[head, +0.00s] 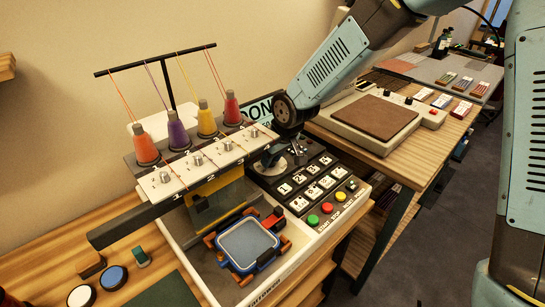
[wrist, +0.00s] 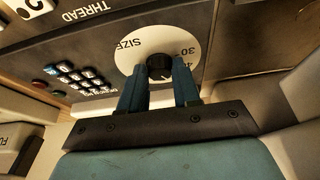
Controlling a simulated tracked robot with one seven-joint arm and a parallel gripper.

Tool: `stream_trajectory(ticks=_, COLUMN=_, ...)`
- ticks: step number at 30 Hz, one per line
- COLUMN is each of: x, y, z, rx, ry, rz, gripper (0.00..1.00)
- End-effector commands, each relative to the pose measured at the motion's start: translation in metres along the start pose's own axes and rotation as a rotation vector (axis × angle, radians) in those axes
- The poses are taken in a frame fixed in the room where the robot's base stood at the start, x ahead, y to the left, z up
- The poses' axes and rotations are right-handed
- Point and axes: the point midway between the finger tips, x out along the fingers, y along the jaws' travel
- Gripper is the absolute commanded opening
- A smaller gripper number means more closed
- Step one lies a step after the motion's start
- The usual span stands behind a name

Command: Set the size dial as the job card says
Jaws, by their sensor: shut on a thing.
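The size dial (wrist: 135,50) is a pale disc with a dark centre knob (wrist: 158,66) in the wrist view. "SIZE", "30" and part of a "4" show on it; I cannot tell which mark the knob points at. My gripper (wrist: 160,75) is shut on the knob, with a blue-grey finger on each side. In the head view my gripper (head: 285,152) reaches down to the embroidery machine's control panel (head: 325,163) and hides most of the dial. I cannot make out a job card with readable writing.
Orange, purple, yellow and red thread cones (head: 207,118) stand left of my arm. Number keys (head: 312,190) and green, red and yellow buttons (head: 326,207) lie in front of the gripper. A blue hoop (head: 248,245) sits lower left. A heat press (head: 375,115) stands behind right.

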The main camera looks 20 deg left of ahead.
Motion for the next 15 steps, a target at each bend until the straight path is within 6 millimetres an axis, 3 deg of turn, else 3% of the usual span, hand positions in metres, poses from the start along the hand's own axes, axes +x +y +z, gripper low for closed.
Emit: stream_trajectory(ticks=15, x=-0.0006, y=-0.0003, z=-0.0023, rx=0.096, ry=0.005, rz=0.041, gripper=0.01)
